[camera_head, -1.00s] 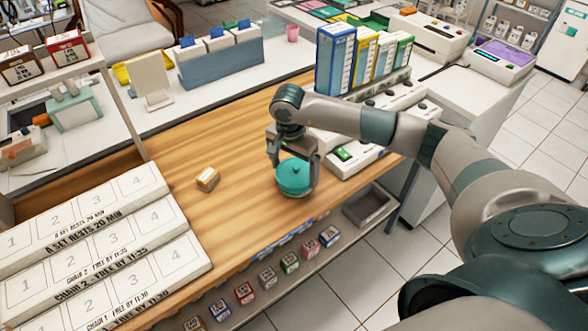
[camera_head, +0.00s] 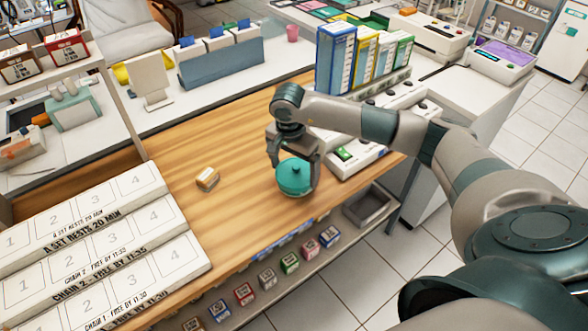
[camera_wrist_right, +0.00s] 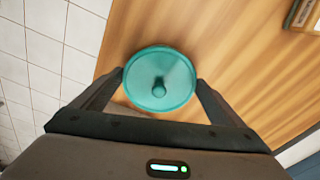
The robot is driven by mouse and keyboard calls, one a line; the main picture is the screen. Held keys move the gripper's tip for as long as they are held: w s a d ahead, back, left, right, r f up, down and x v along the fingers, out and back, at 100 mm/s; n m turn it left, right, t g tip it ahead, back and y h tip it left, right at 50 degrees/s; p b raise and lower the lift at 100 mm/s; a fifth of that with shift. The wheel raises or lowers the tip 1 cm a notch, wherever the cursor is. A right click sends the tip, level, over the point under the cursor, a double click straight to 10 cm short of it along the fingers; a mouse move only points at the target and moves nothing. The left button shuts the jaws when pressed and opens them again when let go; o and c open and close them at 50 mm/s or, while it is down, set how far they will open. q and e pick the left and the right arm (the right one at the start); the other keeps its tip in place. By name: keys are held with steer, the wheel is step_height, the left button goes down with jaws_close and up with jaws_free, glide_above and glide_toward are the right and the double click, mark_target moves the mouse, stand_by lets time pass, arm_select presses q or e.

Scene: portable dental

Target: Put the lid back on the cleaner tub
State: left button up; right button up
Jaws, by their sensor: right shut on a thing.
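The lid hides the tub there. My left gripper is not in view.
A small tan and white box (camera_head: 207,179) lies on the wooden table (camera_head: 240,215) to the left. White numbered trays (camera_head: 100,260) fill the front left. A white device (camera_head: 355,155) stands just behind the lid to the right. The table's front edge is close, with a lower shelf of small boxes.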

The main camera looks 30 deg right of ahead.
steer(key=shift+b, duration=0.4)
stand_by(0.5)
steer(key=shift+d+f, duration=0.1)
steer(key=shift+f, duration=0.05)
steer(key=shift+d+f, duration=0.1)
steer(key=shift+f, duration=0.05)
